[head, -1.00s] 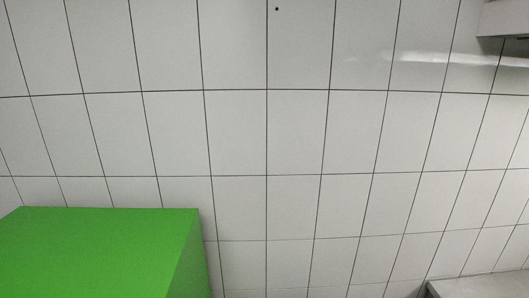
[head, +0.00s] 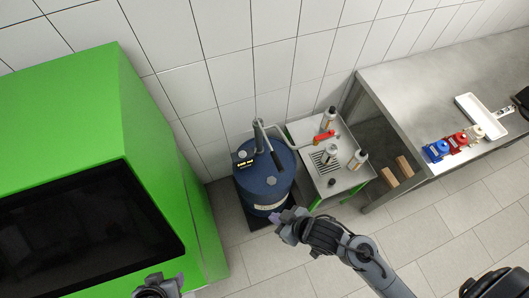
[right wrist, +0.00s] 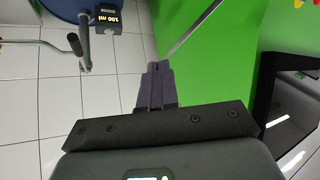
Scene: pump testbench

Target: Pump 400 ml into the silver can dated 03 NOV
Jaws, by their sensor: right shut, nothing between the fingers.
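A blue drum (head: 264,188) stands on the floor with a grey hand pump and lever (head: 262,135) on top. The pump's display (right wrist: 108,19) reads 100 ml in the right wrist view. The spout's red end (head: 324,137) reaches over a small green-framed table (head: 348,180). Three light-coloured cans stand there: one at the back (head: 328,117), one on the grate near the spout (head: 330,153), one at the right (head: 357,159). Their dates are unreadable. My right gripper (head: 277,217) is shut and empty in front of the drum. My left gripper (head: 160,288) is partly cut off at the bottom edge.
A large green cabinet (head: 70,90) with a black front panel fills the left. A steel workbench (head: 400,80) at the right holds a white tray (head: 485,115) and blue, red and pale items. Wooden blocks (head: 397,172) lie below it. Floor in front is clear.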

